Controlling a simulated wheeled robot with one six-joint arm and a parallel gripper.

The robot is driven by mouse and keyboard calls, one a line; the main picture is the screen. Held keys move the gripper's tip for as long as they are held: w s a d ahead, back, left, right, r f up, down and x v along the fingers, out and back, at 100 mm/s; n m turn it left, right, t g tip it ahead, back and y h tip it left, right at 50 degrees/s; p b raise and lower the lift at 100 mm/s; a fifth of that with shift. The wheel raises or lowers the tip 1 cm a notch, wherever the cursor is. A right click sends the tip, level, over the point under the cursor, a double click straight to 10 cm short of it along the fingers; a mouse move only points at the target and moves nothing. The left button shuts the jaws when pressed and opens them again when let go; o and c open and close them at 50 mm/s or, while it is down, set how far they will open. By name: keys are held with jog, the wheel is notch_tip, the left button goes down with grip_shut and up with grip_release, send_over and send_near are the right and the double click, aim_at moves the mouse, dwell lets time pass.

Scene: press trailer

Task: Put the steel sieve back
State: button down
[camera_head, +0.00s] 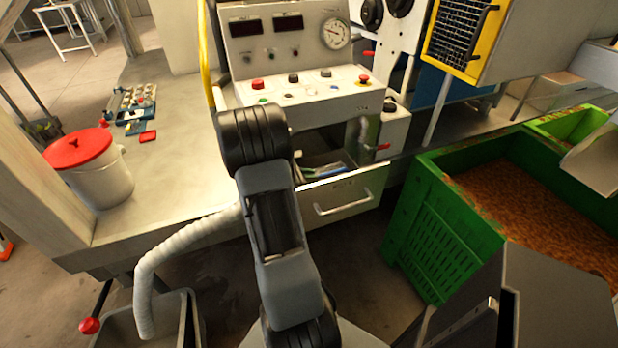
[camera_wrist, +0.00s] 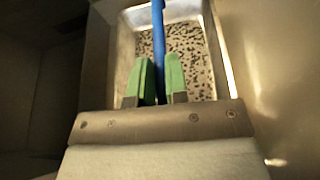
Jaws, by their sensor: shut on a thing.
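In the wrist view my gripper (camera_wrist: 160,84) has two green fingers closed around a slim blue bar (camera_wrist: 159,35). The bar runs up the picture from between them. Behind it is a speckled, pitted surface in a pale metal rim (camera_wrist: 130,17). I cannot tell whether this is the steel sieve or the floor of a tray, nor whether the blue bar is the sieve's handle. In the head view my arm hides my gripper, and no sieve can be made out. An open drawer (camera_head: 343,208) below the control console (camera_head: 300,97) holds small items.
A white bucket with a red lid (camera_head: 78,148) and a tray of small parts (camera_head: 133,105) stand on the left bench (camera_head: 175,160). A green crate (camera_head: 432,235) of brown granules is at right. A ribbed hose (camera_head: 175,245) hangs beside my arm. In the wrist view, walls flank my gripper closely.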

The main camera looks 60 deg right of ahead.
jog(key=c, duration=1.1)
grip_release()
jog(key=shift+r, duration=0.1)
jog(key=v, duration=1.1)
jog(key=s+a+r+m+t+y, duration=0.1)
jog(key=a+r+m+t+y, duration=0.1)
jog(key=a, duration=0.8)
jog(key=s+a+r+m+t+y, duration=0.1)
jog(key=a+m+t+y, duration=0.3)
jog(key=a, duration=0.6)
jog(key=s+a+r+m+t+y, duration=0.1)
jog(key=a+r+m+t+y, duration=0.2)
jog(key=a, duration=0.7)
jog(key=shift+a+m+t+y, duration=0.15)
jog(key=shift+m+t+y, duration=0.45)
jog(key=shift+t+y, duration=0.55)
